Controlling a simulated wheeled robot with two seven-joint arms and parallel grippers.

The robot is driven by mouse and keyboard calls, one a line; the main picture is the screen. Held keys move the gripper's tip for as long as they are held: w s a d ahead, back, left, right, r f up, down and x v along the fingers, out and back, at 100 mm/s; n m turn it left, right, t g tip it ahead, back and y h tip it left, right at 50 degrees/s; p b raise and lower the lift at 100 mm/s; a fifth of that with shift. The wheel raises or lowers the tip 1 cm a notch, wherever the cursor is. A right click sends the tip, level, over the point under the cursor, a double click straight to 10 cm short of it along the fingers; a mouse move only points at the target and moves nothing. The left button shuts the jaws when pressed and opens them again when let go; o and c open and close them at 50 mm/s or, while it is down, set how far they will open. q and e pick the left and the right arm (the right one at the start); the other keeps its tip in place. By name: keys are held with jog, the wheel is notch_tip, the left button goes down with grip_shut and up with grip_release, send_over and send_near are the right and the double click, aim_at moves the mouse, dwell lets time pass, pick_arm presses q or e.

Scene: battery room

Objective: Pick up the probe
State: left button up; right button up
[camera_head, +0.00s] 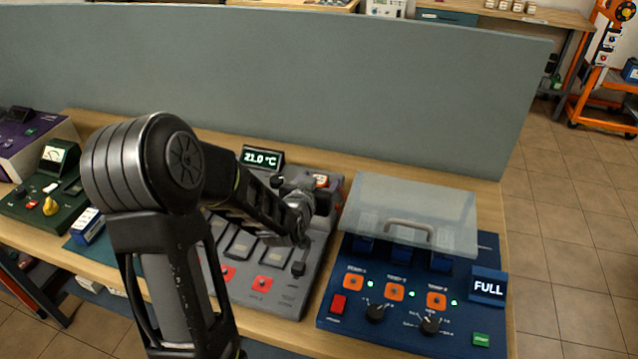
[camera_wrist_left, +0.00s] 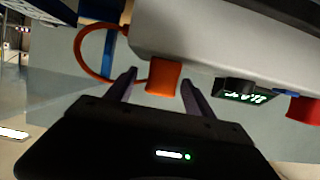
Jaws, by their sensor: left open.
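An orange block (camera_wrist_left: 163,78), which looks like the probe's handle, shows in the left wrist view with an orange cable (camera_wrist_left: 82,38) looping from its side. My left gripper (camera_wrist_left: 160,88) is open, with one finger on each side of the orange block. I cannot tell whether either finger touches it. In the head view my left gripper (camera_head: 308,194) is over the grey device (camera_head: 285,296), partly hidden by its own wrist. The probe's tip is hidden. My right gripper is not in view.
A lit 21.0 °C display (camera_head: 262,158) stands at the device's back. To the right is a blue unit (camera_head: 400,335) with a clear handled cover (camera_head: 415,205) and a FULL sign (camera_head: 488,288). A grey partition (camera_head: 300,80) runs behind the bench.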

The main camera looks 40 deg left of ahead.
aim_at(322, 179)
pick_arm(q)
jog(key=shift+p+x, duration=0.35)
jog(key=shift+x, duration=1.2)
jog(key=shift+c, duration=0.3)
grip_shut()
